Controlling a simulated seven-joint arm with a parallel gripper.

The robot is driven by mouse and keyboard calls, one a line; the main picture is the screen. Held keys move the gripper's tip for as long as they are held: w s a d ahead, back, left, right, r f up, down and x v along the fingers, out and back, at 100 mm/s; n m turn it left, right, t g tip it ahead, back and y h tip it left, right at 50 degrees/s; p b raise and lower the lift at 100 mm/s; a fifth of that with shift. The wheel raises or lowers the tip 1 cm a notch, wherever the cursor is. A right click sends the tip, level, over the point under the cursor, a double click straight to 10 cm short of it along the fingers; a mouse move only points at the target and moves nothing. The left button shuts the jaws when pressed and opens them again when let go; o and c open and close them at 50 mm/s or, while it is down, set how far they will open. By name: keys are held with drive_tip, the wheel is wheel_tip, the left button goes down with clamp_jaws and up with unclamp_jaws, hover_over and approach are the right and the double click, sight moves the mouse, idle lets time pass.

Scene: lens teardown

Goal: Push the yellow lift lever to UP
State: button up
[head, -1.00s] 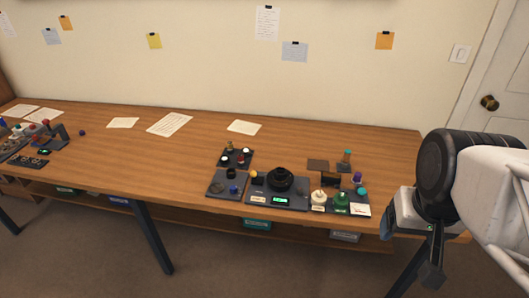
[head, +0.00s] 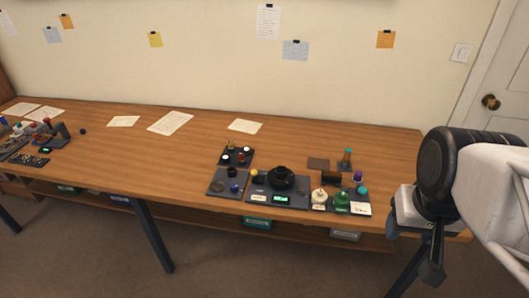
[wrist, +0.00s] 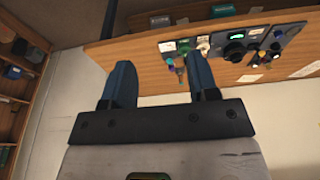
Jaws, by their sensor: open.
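A small yellow knob (head: 254,174) stands at the left back corner of the dark lens station (head: 299,203). It may be the lift lever, but it is too small to tell which way it is set. A black round lens (head: 281,177) sits on the station, behind a lit green display (head: 281,199). The station also shows there at upper right, with the green display (wrist: 237,33).
Left of the station is a grey tray (head: 215,188), and behind it a dark tray with several knobs (head: 237,157). The middle of the wooden table (head: 150,160) is largely clear, with papers behind.

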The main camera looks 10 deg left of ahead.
drive_tip(key=w+a+m, duration=0.2)
drive_tip(key=w+a, duration=0.3)
drive_tip(key=w, duration=0.6)
drive_tip(key=m+g, duration=0.2)
drive_tip(key=m, duration=0.3)
hover_over(254, 170)
drive_tip(key=shift+y, duration=0.3)
drive_tip(key=f, duration=1.7)
drive_tip(key=shift+s+d+f, duration=0.1)
drive_tip(key=shift+s+d, duration=0.05)
drive_tip(key=shift+d, duration=0.1)
drive_tip(key=shift+a+f, duration=0.15)
drive_tip(key=shift+f, duration=1.8)
drive_tip(key=shift+a+f, duration=0.1)
drive_tip(key=shift+f, duration=1.8)
drive_tip(key=shift+w, duration=0.2)
